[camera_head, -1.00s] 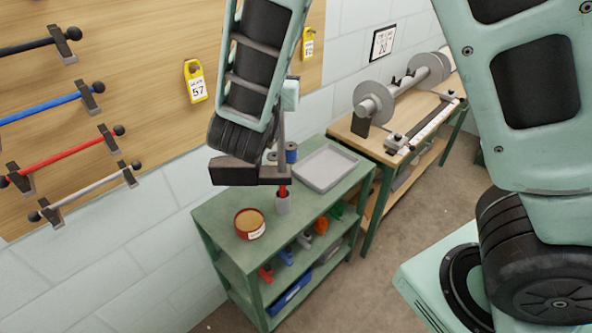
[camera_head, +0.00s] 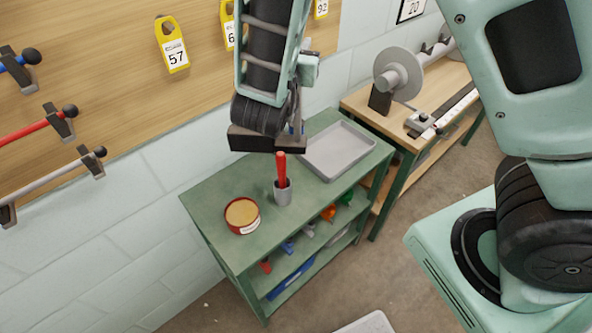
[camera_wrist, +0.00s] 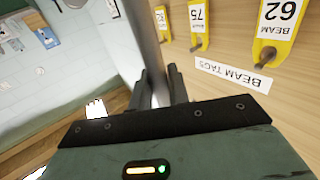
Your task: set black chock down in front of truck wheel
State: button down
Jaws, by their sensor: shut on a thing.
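I see no black chock and no truck wheel in either view. My gripper (camera_wrist: 160,88) is seen from behind in the wrist view. Its dark fingers are closed around a grey bar (camera_wrist: 148,45) that runs away from the camera, beside the pegboard. In the head view my gripper's dark body hangs in front of the green cart's back edge, and its fingertips are mostly hidden there.
The green cart (camera_head: 212,205) bears a grey tray (camera_head: 338,152), a red-rimmed tin (camera_head: 242,215) and a grey cup (camera_head: 283,195) with a red-handled tool (camera_head: 281,170). Yellow tags (camera_head: 172,45) hang on the wooden board. A bench (camera_head: 360,100) with a metal roller stands behind right.

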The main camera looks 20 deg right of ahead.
jog(key=b, duration=0.2)
send_over(297, 112)
notch_tip(297, 112, down, 6)
jog(key=r, duration=0.1)
jog(key=shift+w+d+f+p, duration=0.15)
jog(key=shift+f+p, duration=0.3)
jog(key=shift+f, duration=1.3)
jog(key=shift+w+d+f+p, duration=0.15)
jog(key=shift+f+p, duration=0.25)
jog(key=shift+f, duration=1.3)
jog(key=shift+w+f+p, duration=0.15)
jog(key=shift+f+p, duration=0.3)
jog(key=shift+f, duration=1.3)
jog(key=shift+f, duration=0.15)
jog(key=c, duration=1.3)
grip_release()
jog(key=shift+c, duration=0.2)
